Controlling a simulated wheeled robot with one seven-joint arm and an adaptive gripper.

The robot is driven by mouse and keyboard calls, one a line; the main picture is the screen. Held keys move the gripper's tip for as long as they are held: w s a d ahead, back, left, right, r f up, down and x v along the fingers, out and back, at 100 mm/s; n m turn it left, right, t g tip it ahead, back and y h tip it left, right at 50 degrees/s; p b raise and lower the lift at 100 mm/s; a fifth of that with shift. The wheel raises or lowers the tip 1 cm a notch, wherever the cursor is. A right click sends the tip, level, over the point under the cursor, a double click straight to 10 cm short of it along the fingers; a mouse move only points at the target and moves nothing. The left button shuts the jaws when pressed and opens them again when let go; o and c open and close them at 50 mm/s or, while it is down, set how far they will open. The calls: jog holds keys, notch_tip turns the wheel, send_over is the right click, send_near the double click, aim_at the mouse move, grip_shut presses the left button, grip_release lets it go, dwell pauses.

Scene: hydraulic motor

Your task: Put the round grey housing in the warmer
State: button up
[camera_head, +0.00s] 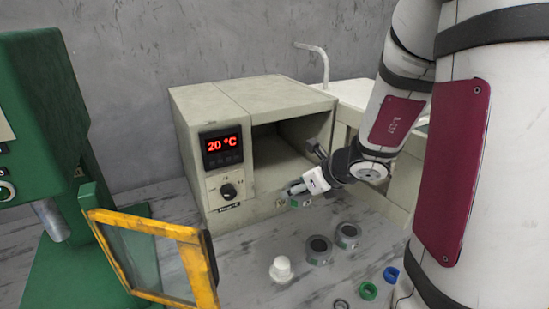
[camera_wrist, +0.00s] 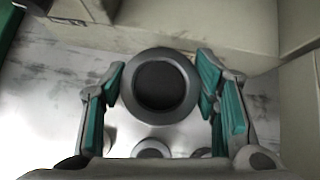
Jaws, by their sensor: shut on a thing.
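The round grey housing (camera_wrist: 186,108) is between the teal-padded fingers of my gripper (camera_wrist: 160,78) in the wrist view. It is a thick ring with a dark round centre. In the head view my gripper (camera_head: 297,188) is shut on the housing (camera_head: 301,202), in front of the warmer's lower front. Fingers and wrist partly hide the housing there. The warmer (camera_head: 198,108) is a beige box with a red 20 °C display and a dial. Its chamber is open at the front and looks empty where visible; the arm covers part of its right side.
Two similar grey round parts (camera_head: 318,251) stand on the table, with a white knobbed part (camera_head: 281,271) to their left. Green (camera_head: 368,291) and blue (camera_head: 391,274) rings lie at the right. A green machine with a yellow-framed guard (camera_head: 150,227) stands left.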

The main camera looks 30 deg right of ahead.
jog(key=w+d, duration=0.1)
jog(key=w, duration=0.3)
jog(key=w+d+p, duration=0.1)
jog(key=w+d, duration=0.1)
jog(key=w, duration=0.2)
jog(key=w+d+p, duration=0.1)
jog(key=w+d, duration=0.1)
jog(key=w, duration=0.2)
jog(key=shift+w+d, duration=0.15)
jog(key=shift+w, duration=0.25)
jog(key=w, duration=0.1)
jog(key=w+d+p, duration=0.1)
jog(key=w, duration=0.1)
jog(key=shift+d+f, duration=0.1)
jog(key=shift+d, duration=0.05)
jog(key=shift+s+f, duration=0.1)
jog(key=shift+f, duration=0.5)
jog(key=shift+f+b, duration=0.15)
jog(key=shift+b, duration=0.2)
jog(key=o, duration=1.6)
jog(key=shift+o, duration=0.2)
